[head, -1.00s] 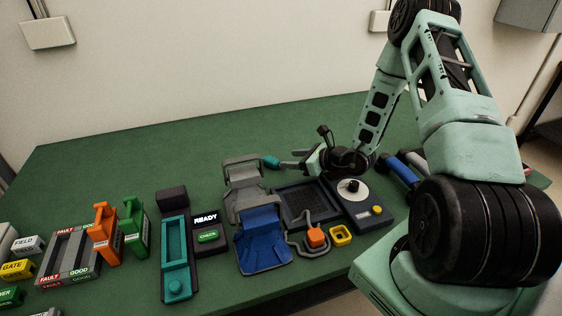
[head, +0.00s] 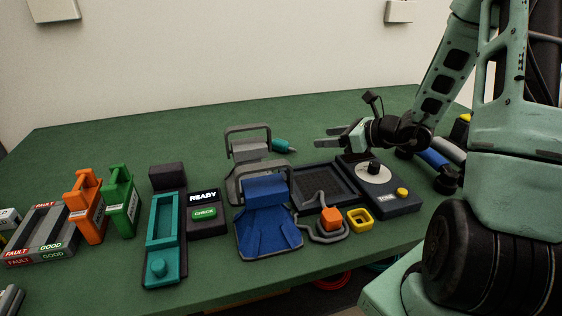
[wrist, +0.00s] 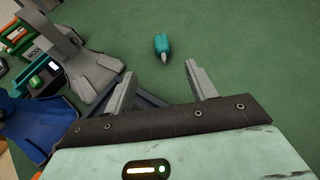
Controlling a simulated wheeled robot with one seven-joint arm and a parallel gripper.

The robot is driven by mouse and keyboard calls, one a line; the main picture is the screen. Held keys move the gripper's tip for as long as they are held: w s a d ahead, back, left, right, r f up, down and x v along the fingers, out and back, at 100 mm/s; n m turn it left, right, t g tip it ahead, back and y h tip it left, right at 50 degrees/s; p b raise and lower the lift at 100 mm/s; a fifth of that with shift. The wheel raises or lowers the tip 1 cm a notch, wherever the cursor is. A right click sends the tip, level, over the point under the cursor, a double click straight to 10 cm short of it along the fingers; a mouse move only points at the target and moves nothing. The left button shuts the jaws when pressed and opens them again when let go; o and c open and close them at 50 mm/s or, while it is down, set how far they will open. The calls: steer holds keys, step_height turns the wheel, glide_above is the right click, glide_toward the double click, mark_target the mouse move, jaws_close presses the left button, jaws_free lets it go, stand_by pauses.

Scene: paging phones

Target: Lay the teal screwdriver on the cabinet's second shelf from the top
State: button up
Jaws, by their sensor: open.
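The teal screwdriver (head: 283,146) lies on the green bench, just right of a grey stand. In the wrist view its teal handle (wrist: 162,44) shows, with a short pale tip towards my gripper. My gripper (head: 321,139) is open and empty, to the right of the screwdriver and apart from it. In the wrist view the two grey fingers (wrist: 160,70) stand spread, with the screwdriver beyond and roughly between their tips. I cannot make out the cabinet or its shelves in either current view.
The grey stand (head: 247,142) and a blue cradle (head: 268,222) are left of my gripper. A dark tray (head: 318,185) and a dial unit (head: 378,182) are below it. Orange (head: 86,207) and green (head: 119,203) holders stand further left. The bench behind the screwdriver is clear.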

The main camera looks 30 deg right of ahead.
steer(key=shift+s+a+f, duration=0.15)
glide_toward(283, 142)
steer(key=x, duration=0.4)
steer(key=shift+w+a+b, duration=0.25)
steer(key=shift+b, duration=0.1)
steer(key=shift+d+x, duration=0.1)
steer(key=shift+x, duration=1.5)
steer(key=shift+d+x, duration=0.15)
steer(key=shift+x, duration=1.5)
steer(key=shift+f, duration=0.1)
steer(key=c, duration=1.2)
steer(key=shift+o, duration=0.2)
step_height(283, 142, up, 10)
steer(key=shift+p, duration=0.6)
